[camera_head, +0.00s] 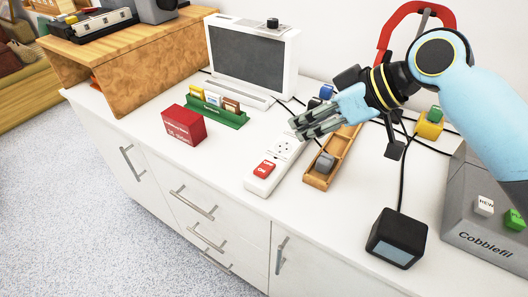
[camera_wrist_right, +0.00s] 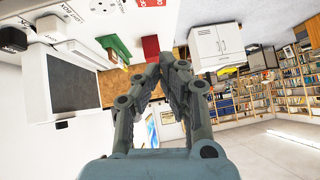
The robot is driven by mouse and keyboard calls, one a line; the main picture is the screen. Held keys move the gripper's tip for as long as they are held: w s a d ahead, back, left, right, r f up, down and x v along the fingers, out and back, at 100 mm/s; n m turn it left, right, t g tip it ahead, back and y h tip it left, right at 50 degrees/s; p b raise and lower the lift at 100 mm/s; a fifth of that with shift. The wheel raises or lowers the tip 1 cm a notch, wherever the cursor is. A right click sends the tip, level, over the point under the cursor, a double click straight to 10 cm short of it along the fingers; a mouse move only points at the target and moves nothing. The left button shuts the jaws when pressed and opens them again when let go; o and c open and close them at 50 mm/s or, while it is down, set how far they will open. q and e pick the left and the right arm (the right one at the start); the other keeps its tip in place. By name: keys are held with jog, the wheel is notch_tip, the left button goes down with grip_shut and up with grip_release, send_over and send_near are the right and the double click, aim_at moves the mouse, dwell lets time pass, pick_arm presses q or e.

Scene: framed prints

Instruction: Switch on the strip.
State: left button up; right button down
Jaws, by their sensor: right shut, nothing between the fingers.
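The white power strip (camera_head: 259,186) lies on the white counter, running from near front to back. Its red rocker switch (camera_head: 265,169) is at the near end, with a round socket (camera_head: 284,145) behind it. In the right wrist view the strip (camera_wrist_right: 113,7) and the red switch (camera_wrist_right: 152,3) show at the top edge. My right gripper (camera_head: 296,129) is above the far part of the strip, apart from the switch. Its fingers are shut and empty; they also show in the right wrist view (camera_wrist_right: 168,66). The left gripper is out of view.
A wooden tray (camera_head: 319,181) with a grey block (camera_head: 325,161) stands right of the strip. A black cube (camera_head: 397,235) is at front right, beside a grey box (camera_head: 460,205).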

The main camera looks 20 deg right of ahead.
send_over(266, 170)
jog(key=f, duration=0.7)
jog(key=shift+w+d, duration=0.25)
jog(key=shift+w, duration=0.1)
jog(key=shift+s+a+f, duration=0.1)
jog(key=shift+f, duration=0.55)
jog(key=shift+s+a+f, duration=0.1)
jog(key=shift+f, duration=1.25)
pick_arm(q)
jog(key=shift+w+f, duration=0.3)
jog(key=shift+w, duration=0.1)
pick_arm(e)
jog(key=shift+a, duration=0.1)
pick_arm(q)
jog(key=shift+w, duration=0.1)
